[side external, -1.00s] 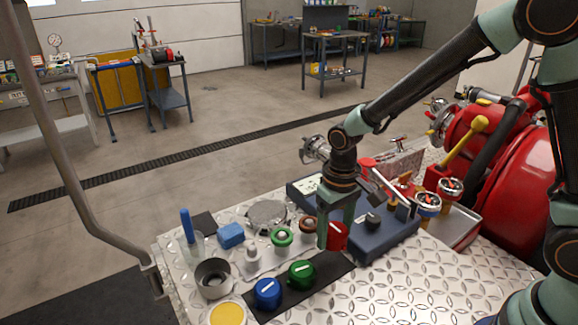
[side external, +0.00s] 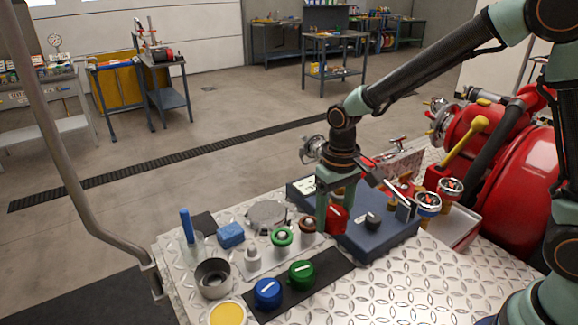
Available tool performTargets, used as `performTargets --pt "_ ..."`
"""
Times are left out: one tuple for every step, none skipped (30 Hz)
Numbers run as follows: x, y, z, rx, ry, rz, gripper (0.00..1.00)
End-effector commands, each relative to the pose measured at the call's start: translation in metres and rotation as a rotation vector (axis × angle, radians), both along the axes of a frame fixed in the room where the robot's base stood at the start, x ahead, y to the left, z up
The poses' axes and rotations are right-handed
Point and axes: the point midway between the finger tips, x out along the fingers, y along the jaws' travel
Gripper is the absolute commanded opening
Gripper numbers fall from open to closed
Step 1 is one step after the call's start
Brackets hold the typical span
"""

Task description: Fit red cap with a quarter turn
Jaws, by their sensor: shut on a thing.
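The red cap (side external: 337,218) is between the fingers of my gripper (side external: 335,212), which is shut on it. The near finger hides part of the cap. The cap is held above the far end of a black mat (side external: 332,262). A green cap (side external: 302,273) and a blue cap (side external: 267,292), each with a white bar on top, sit on the mat. To the left of my gripper stand a neck with a reddish-brown ring (side external: 307,227) and a neck with a green ring (side external: 282,238).
A dark blue box (side external: 378,240) with a knob stands close to the right of my gripper. The tread plate (side external: 400,290) is clear at front right.

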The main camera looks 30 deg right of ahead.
Motion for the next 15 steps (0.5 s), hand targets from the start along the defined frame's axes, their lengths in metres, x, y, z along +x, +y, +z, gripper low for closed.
performTargets --pt "0.011 -0.007 0.005 0.001 -0.003 -0.037 0.03" --pt "0.018 -0.012 0.008 0.001 -0.005 -0.063 0.03" --pt "0.028 -0.020 0.012 0.001 -0.004 -0.099 0.03" --pt "0.035 -0.026 0.016 0.001 -0.004 -0.129 0.03" --pt "0.042 -0.032 0.020 0.001 -0.005 -0.159 0.03" --pt "0.051 -0.041 0.025 0.001 -0.005 -0.198 0.03" --pt "0.058 -0.048 0.029 0.001 -0.005 -0.228 0.03" --pt "0.063 -0.055 0.033 0.001 -0.004 -0.255 0.03" --pt "0.071 -0.064 0.038 0.001 -0.005 -0.291 0.03" --pt "0.075 -0.070 0.041 0.001 -0.003 -0.317 0.03" --pt "0.080 -0.077 0.044 0.001 -0.004 -0.340 0.03" --pt "0.084 -0.084 0.048 0.001 -0.003 -0.369 0.03" --pt "0.088 -0.089 0.051 0.001 -0.003 -0.388 0.03" --pt "0.090 -0.094 0.054 0.001 -0.003 -0.404 0.03" --pt "0.093 -0.099 0.056 0.001 -0.003 -0.424 0.03"
